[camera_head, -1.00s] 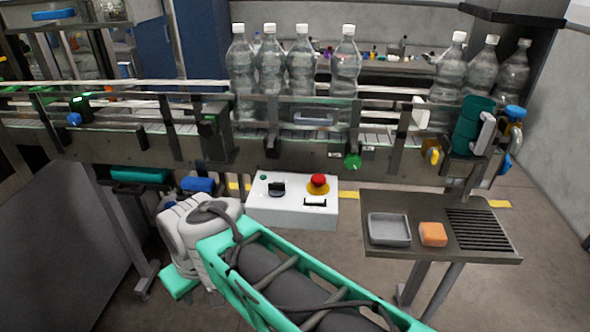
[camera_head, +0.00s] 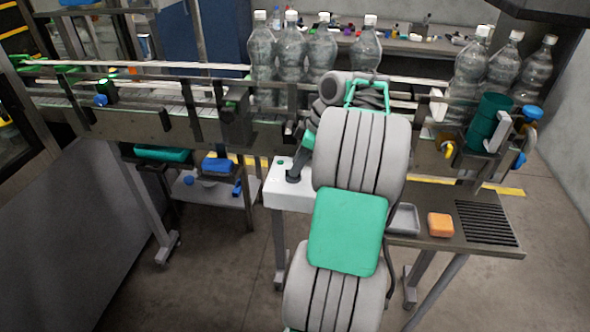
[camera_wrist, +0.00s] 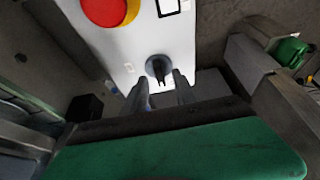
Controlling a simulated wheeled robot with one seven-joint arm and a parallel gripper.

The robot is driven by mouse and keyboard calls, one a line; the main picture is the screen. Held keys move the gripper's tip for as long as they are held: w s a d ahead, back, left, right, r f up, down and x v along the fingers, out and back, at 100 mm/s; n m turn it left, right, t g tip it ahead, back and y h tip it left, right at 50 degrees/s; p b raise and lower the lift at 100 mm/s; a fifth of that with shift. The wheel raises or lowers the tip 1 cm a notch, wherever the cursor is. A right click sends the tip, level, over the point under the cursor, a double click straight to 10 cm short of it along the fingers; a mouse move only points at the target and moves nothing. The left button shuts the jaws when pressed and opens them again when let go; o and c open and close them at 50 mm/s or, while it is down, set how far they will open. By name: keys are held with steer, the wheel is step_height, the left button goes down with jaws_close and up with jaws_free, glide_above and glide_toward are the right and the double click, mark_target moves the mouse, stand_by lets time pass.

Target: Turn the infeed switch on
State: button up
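The infeed switch is a dark rotary knob (camera_wrist: 159,67) on the top of a white control box (camera_head: 287,200). In the wrist view my gripper (camera_wrist: 160,80) is open, with one finger on each side of the knob's near part. I cannot tell whether the fingers touch it. In the head view my gripper (camera_head: 296,168) reaches down at the box's left part, beside the small green light (camera_head: 280,162). My arm hides most of the box there. The wrist view shows the red emergency button (camera_wrist: 106,9) on its yellow ring at upper left.
The conveyor (camera_head: 130,125) runs behind the box, carrying several clear bottles (camera_head: 262,55). A side table (camera_head: 470,240) at right holds a grey tray (camera_head: 404,220) and an orange block (camera_head: 440,225). A blue item (camera_head: 216,164) lies on a low shelf at left.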

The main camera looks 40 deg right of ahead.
steer(key=shift+x, duration=0.85)
steer(key=shift+r, duration=0.1)
steer(key=shift+c, duration=0.3)
jaws_close()
